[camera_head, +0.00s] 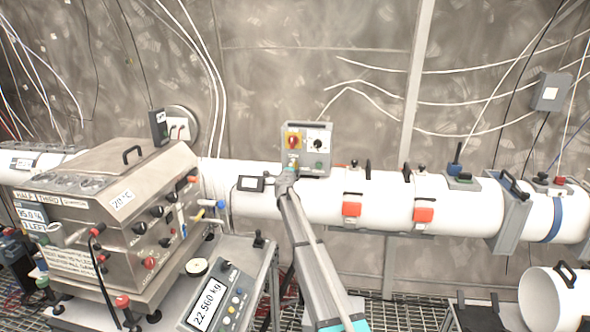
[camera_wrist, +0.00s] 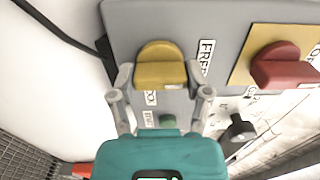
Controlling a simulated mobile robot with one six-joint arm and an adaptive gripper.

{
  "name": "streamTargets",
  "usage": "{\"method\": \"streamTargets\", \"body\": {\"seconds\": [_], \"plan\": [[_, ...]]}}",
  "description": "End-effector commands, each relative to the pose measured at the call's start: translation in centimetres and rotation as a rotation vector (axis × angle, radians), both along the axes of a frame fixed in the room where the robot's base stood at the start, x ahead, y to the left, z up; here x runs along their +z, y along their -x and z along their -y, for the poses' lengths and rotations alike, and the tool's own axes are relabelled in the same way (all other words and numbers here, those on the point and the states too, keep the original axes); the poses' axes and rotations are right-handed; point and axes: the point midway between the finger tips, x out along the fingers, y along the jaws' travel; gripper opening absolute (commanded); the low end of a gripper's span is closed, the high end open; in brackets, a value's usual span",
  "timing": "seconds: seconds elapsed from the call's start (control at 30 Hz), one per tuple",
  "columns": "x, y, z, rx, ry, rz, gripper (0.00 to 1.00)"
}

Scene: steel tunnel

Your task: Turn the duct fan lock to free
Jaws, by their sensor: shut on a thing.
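The duct fan lock appears to be the yellow knob (camera_wrist: 160,72) on a grey control box (camera_head: 320,170). In the wrist view the two fingers of my gripper (camera_wrist: 161,84) stand on either side of this knob, shut on it. A label reading FREE (camera_wrist: 206,57) lies right of the knob in that view. A second label below it is partly covered and I cannot read it fully. In the head view my gripper (camera_head: 287,177) is at the lower left of the box and seems to hide the yellow knob.
The box also carries a red knob (camera_wrist: 284,67) on a yellow plate, a green button (camera_wrist: 167,121) and a black dial knob (camera_wrist: 240,129). A white duct (camera_head: 385,200) with orange-red latches (camera_head: 424,214) runs behind my arm. A steel machine (camera_head: 115,205) stands left.

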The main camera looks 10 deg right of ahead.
Motion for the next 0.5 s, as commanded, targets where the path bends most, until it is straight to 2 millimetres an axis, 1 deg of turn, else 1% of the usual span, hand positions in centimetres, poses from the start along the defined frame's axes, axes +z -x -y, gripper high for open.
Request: {"method": "streamTargets", "body": {"seconds": [0.13,0.17,0.2,0.33,0.5], "plan": [[-0.05,0.18,0.19,-0.005,0.001,0.000,0.15],[-0.05,0.18,0.19,-0.005,0.001,0.000,0.65],[-0.05,0.18,0.19,-0.004,0.001,0.000,0.72],[-0.04,0.13,0.11,-0.003,0.000,0.000,0.96],[-0.02,0.08,0.04,-0.001,0.000,0.000,0.97]]}}
